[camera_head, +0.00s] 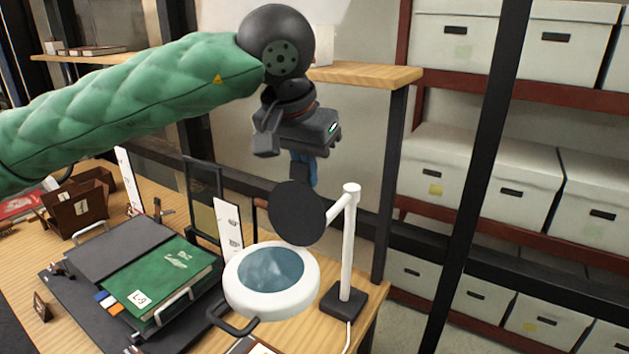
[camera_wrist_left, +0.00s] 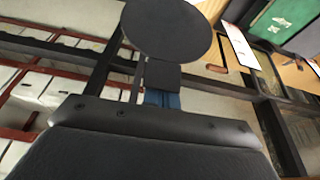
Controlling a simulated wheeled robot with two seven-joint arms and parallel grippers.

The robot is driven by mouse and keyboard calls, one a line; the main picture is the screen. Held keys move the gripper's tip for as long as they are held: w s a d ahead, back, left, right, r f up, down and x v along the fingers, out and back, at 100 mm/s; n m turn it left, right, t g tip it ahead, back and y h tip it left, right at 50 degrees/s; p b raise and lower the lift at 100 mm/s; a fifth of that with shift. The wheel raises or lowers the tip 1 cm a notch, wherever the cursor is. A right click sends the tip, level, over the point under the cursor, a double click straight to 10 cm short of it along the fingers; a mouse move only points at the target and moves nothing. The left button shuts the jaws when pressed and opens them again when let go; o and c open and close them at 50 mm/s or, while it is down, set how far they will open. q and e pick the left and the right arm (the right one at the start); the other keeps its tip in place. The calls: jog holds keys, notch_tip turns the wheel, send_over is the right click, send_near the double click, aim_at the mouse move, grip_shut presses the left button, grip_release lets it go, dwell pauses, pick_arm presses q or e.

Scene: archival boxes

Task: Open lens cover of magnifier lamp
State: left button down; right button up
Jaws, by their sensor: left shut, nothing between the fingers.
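The magnifier lamp has a white ring head (camera_head: 236,294) around a bluish lens (camera_head: 270,269), on a white post (camera_head: 349,245) with a black base (camera_head: 343,303). Its round black lens cover (camera_head: 297,213) stands raised at the back of the ring, and the lens is uncovered. The cover also shows as a dark disc in the left wrist view (camera_wrist_left: 167,28). My left gripper (camera_head: 303,182) is shut and empty, pointing down just above and behind the cover. I cannot tell whether the fingertips touch it. My right gripper is not in view.
A green book (camera_head: 165,275) lies on a dark tray left of the lamp. A white card (camera_head: 229,228) stands behind it. A wooden shelf (camera_head: 365,75) and its dark post are near my left arm. White archival boxes (camera_head: 436,160) fill the rack at right.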

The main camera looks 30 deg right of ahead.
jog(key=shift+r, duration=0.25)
pick_arm(q)
jog(key=shift+r, duration=0.2)
jog(key=shift+r, duration=0.65)
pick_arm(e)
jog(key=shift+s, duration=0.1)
pick_arm(q)
jog(key=shift+r, duration=0.1)
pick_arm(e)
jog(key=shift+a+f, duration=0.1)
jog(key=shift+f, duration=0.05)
